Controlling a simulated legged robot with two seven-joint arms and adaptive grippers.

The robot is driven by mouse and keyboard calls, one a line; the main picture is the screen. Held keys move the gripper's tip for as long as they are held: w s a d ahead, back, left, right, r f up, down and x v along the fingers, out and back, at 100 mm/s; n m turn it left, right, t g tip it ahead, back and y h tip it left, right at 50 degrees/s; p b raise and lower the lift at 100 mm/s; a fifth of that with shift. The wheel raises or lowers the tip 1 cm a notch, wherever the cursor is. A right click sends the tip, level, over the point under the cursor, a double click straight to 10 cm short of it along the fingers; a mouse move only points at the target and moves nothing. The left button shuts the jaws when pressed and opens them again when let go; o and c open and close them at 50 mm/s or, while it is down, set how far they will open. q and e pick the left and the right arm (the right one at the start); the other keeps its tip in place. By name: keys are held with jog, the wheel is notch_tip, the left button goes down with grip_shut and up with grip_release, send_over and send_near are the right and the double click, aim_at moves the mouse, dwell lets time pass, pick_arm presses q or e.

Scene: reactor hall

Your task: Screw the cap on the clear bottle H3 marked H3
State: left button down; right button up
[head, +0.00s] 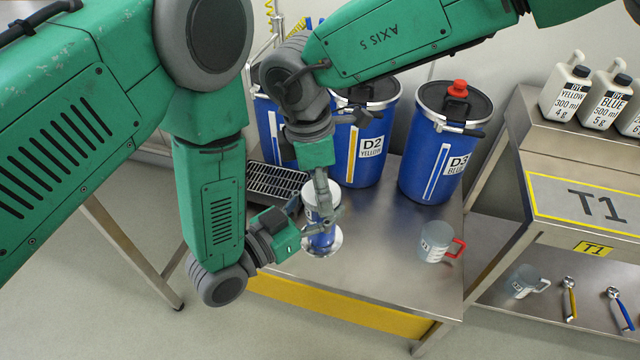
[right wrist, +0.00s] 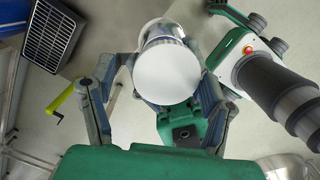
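The clear bottle (head: 321,243) with blue contents stands upright on the steel table, on a round, shiny base. Its label is too small and covered to read. A white cap (head: 318,186) is on top of it; in the right wrist view the cap (right wrist: 166,72) is a plain white disc in line with the bottle. My left gripper (head: 308,228) comes from the left and is shut around the bottle's body. My right gripper (head: 322,200) comes down from above; in the right wrist view its fingers (right wrist: 164,65) lie on both sides of the cap, seemingly touching it.
Blue drums, including D2 (head: 372,140) and D3 (head: 433,150), stand behind. A black grate (head: 277,183) lies behind the bottle. A clear cup (head: 434,242) with a red handle stands at right. Steel stand T1 (head: 560,200) holds white bottles. The table (head: 385,255) is clear between bottle and cup.

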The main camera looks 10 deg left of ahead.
jog(key=shift+r, duration=0.1)
pick_arm(q)
jog(key=shift+w+a, duration=0.1)
pick_arm(e)
notch_tip(320, 180, up, 12)
jog(key=a, duration=0.1)
jog(key=shift+s+a+f, duration=0.2)
jog(key=shift+f, duration=0.05)
jog(key=shift+d, duration=0.1)
dwell(0.6)
